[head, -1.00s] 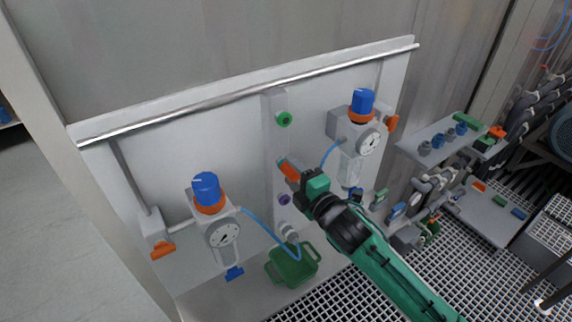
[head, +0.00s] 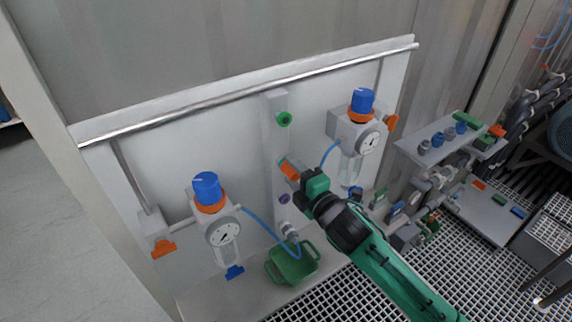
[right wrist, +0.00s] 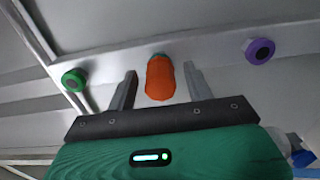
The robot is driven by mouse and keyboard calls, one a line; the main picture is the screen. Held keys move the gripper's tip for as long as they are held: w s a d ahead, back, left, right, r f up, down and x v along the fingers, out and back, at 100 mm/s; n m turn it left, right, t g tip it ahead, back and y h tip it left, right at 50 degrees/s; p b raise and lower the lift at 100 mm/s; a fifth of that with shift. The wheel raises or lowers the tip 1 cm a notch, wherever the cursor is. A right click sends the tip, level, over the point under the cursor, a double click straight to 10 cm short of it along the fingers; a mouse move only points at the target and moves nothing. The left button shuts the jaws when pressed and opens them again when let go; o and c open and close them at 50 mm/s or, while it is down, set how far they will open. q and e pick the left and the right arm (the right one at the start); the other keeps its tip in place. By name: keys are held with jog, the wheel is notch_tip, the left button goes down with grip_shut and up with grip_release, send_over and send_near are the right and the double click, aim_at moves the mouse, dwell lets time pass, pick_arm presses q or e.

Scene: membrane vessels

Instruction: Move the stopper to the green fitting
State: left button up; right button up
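The orange stopper (head: 289,171) sits at the panel's upright strip, between the green and purple fittings. In the right wrist view the stopper (right wrist: 160,78) lies between the two fingers, with a gap on each side. A thin green edge shows at its far end. My right gripper (right wrist: 160,86) is open around it; in the head view the right gripper (head: 294,174) reaches in from the lower right. The green fitting (head: 284,119) is a ring with a dark centre, higher on the strip; it also shows at left in the right wrist view (right wrist: 74,80). My left gripper is out of view.
The purple fitting (head: 284,198) is below the stopper. A green tray (head: 291,266) stands under the strip. Two gauge units with blue knobs, the left (head: 207,188) and right (head: 362,102), flank the strip, with blue hoses near. A rail (head: 250,92) runs along the panel top.

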aim_at(297, 176)
grip_shut()
jog(key=shift+s+d, duration=0.1)
jog(key=shift+s, duration=0.05)
jog(key=shift+p+v, duration=0.35)
jog(key=shift+v, duration=0.45)
jog(key=shift+s+d, duration=0.25)
jog(key=shift+p+v, duration=0.6)
jog(key=shift+v, duration=1.1)
